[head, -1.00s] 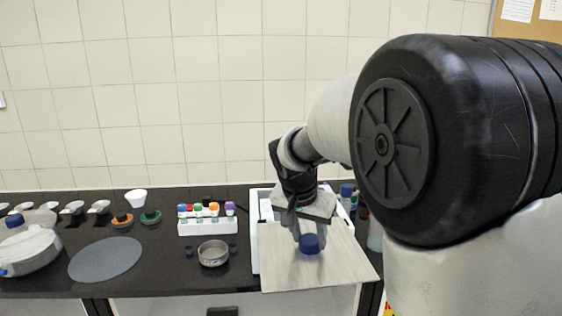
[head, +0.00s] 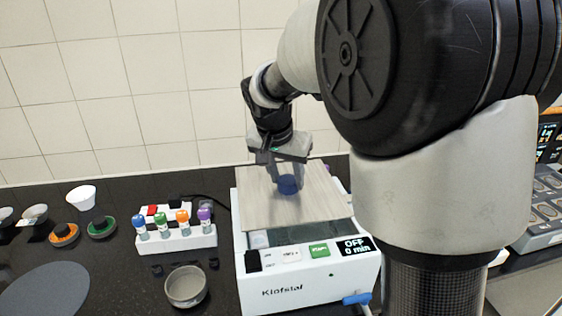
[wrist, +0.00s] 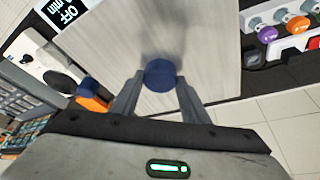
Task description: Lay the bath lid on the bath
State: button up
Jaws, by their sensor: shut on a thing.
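The bath (head: 310,284) is a white box with a front control panel, and its display reads OFF, 0 min. The bath lid (head: 258,208) is a pale, wood-grained flat plate with a blue knob (head: 289,185). My gripper (head: 288,178) is shut on the knob from above. The lid is over the rear and middle of the bath, roughly level. A dark strip of the bath's top shows at the lid's front right edge; I cannot tell if the lid touches the rim. In the wrist view the knob (wrist: 160,74) sits between both fingers, with the lid (wrist: 110,40) beneath.
A white rack (head: 190,241) with several coloured-cap tubes stands left of the bath, with a round metal sieve (head: 186,287) in front of it. A grey disc (head: 45,291), a white cup (head: 81,197) and more small items lie further left. A tiled wall is behind.

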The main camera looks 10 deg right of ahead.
aim_at(286, 194)
jog(key=shift+w+f, duration=0.1)
jog(key=shift+w, duration=0.1)
jog(key=shift+s+f+b, duration=0.2)
jog(key=shift+f+b, duration=0.55)
jog(key=shift+f, duration=0.2)
jog(key=shift+w+f+b, duration=0.1)
jog(key=shift+f+b, duration=1.15)
jog(key=shift+f, duration=0.4)
jog(key=shift+f+b, duration=0.6)
jog(key=shift+b, duration=0.2)
jog(key=o, duration=1.5)
jog(key=shift+r+p, duration=2.4)
jog(key=shift+r, duration=1.1)
